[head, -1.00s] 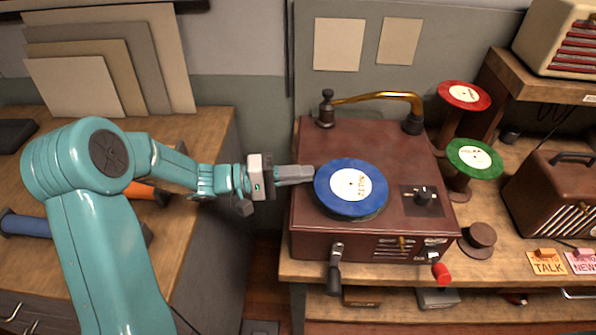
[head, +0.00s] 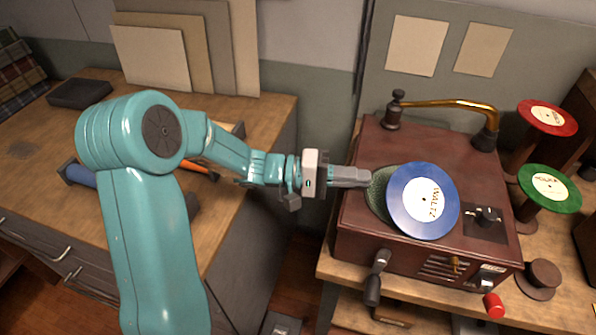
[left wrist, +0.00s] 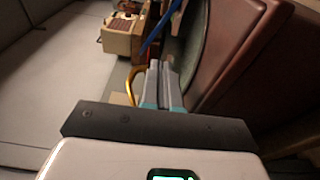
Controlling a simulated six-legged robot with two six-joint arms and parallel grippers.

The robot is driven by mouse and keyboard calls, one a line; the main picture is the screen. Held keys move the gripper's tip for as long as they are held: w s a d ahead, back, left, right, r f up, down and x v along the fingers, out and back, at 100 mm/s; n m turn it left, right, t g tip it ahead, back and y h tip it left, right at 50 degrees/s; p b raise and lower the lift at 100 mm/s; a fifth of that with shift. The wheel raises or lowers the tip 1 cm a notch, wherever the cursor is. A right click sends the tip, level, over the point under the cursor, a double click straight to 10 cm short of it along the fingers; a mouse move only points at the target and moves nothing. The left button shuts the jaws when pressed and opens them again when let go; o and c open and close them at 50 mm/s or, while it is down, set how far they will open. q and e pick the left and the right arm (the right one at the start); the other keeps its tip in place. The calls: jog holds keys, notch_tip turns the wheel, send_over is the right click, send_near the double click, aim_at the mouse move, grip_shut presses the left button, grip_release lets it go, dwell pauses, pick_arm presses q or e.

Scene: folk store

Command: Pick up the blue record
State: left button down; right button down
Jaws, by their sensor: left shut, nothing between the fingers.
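The blue record (head: 423,201), with a white "WALTZ" label, is over the right part of the green platter (head: 378,190) on the brown record player (head: 375,150). The platter's left part is bare. In the left wrist view the record (left wrist: 161,29) shows nearly edge-on, seemingly tilted and partly raised off the platter (left wrist: 207,35). My left gripper (head: 367,178) is shut and empty, at the platter's left edge, left of the record. In the left wrist view its fingers (left wrist: 161,66) are together. My right gripper is in neither view.
The brass tonearm (head: 440,104) arches behind the record. Red (head: 547,117) and green (head: 549,189) records sit on stands at the right. A crank (head: 376,278) and a red knob (head: 494,305) are at the player's front. A gap separates the two benches.

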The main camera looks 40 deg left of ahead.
pick_arm(q)
jog(key=b+v, duration=0.2)
jog(key=v, duration=1.1)
jog(key=shift+s, duration=0.2)
jog(key=c, duration=1.5)
grip_release()
jog(key=shift+s+a, duration=0.15)
jog(key=shift+a, duration=0.3)
jog(key=shift+s, duration=0.1)
